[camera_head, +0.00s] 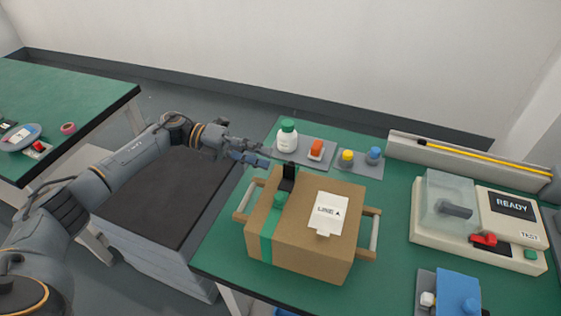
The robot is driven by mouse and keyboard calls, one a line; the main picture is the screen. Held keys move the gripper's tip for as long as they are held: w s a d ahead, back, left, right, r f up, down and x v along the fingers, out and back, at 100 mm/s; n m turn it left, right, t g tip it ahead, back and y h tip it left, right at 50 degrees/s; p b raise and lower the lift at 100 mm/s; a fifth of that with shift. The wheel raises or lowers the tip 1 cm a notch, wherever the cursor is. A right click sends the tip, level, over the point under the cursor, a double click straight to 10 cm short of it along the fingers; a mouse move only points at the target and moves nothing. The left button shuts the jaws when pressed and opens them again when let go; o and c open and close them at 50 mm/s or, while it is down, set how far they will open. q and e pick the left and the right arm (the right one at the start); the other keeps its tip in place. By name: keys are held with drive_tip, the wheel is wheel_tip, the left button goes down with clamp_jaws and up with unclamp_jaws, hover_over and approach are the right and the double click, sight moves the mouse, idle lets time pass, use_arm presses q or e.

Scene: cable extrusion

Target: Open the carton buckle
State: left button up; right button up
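A brown cardboard carton (300,256) sits on the green table, with a green strap (267,240) running down its near left side and over its top. A black upright buckle piece (288,178) stands at the carton's far top left, with a small green piece (280,199) just in front of it on the strap. My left gripper (264,155) reaches in from the left, behind and left of the buckle and apart from it. Its fingers look spread and hold nothing. My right gripper is not in view.
A white label (329,213) lies on the carton, which has side handles (374,234). Behind it are a white bottle (287,137) with a green cap and small coloured items on grey trays (362,170). A tester (480,232) reading READY stands right. A blue box (457,291) is front right.

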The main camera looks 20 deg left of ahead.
use_arm(q)
drive_tip(key=shift+v, duration=2.15)
